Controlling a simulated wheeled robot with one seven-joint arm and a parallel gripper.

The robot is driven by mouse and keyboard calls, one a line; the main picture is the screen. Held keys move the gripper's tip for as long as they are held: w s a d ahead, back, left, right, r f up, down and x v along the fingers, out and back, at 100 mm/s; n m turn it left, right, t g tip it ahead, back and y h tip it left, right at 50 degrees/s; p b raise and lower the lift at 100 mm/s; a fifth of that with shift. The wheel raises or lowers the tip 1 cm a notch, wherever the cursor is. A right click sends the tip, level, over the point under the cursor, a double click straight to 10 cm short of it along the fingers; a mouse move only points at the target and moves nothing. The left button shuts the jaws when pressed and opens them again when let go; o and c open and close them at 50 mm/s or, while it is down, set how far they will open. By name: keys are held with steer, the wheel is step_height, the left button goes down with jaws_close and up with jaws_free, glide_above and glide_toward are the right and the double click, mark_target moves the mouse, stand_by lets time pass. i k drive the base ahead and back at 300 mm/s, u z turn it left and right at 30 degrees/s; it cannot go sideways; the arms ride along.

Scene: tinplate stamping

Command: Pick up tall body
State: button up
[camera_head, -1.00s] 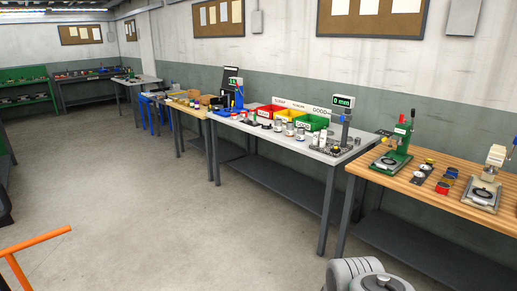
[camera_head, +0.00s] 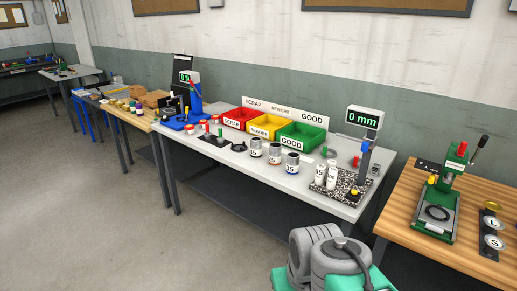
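Two slim white cylinders (camera_head: 320,173) with dark marks stand upright on the speckled plate (camera_head: 352,187) of the height gauge. Several wider grey cans (camera_head: 274,154) with white labels stand in a row to their left on the grey table. The labels are too small to read surely, so I cannot tell which piece is the tall body. Grey and green links of my own arm show at the bottom, in front of the table. My gripper's fingers are not in view.
The grey table (camera_head: 205,163) holds red (camera_head: 240,119), yellow (camera_head: 268,124) and green (camera_head: 301,136) bins and a gauge with a "0 mm" display (camera_head: 364,118). A wooden bench (camera_head: 407,205) with a green press (camera_head: 440,207) stands at right. The floor at left is clear.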

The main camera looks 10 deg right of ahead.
mark_target(293, 163)
steer(key=u, duration=1.9)
steer(key=i, duration=1.75)
steer(key=z, duration=3.05)
